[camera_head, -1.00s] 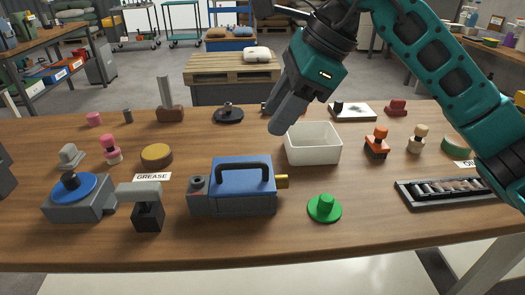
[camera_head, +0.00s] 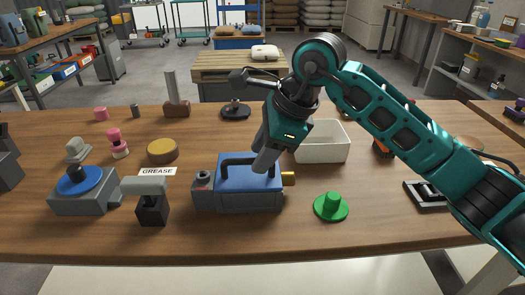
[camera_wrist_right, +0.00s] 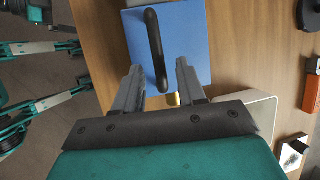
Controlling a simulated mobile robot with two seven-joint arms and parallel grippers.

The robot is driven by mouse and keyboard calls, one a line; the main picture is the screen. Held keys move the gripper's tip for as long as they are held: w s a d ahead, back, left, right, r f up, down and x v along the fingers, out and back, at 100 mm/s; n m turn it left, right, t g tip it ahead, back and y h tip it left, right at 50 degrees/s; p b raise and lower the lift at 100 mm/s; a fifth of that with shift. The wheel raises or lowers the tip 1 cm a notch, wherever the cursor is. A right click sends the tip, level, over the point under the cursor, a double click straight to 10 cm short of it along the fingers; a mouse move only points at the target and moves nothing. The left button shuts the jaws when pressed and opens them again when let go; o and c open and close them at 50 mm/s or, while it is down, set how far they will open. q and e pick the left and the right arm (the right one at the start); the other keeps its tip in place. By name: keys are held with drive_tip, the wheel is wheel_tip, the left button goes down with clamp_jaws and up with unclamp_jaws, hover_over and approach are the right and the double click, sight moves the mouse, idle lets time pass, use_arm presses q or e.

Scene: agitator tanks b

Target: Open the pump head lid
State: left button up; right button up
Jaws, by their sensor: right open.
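The pump (camera_head: 238,201) is a grey box with a blue lid (camera_head: 232,180) and a brass outlet on its right end. A black arched handle (camera_head: 234,160) stands on the lid, which sits down on the body. In the right wrist view the lid (camera_wrist_right: 188,45) and handle (camera_wrist_right: 154,40) lie ahead of the fingers. My right gripper (camera_head: 265,160) is at the handle's right end, pointing down. In the wrist view its open fingers (camera_wrist_right: 158,82) lie on either side of the handle's near end; contact cannot be told. My left gripper is not in view.
A white bin (camera_head: 322,154) stands just behind and right of the pump. A green knobbed disc (camera_head: 331,208) lies to the right. A grey box with a blue disc (camera_head: 80,185) and a black stand with a grey top (camera_head: 151,205) are to the left. The front table strip is clear.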

drive_tip(key=shift+f, duration=0.1)
drive_tip(key=shift+c, duration=0.4)
clamp_jaws()
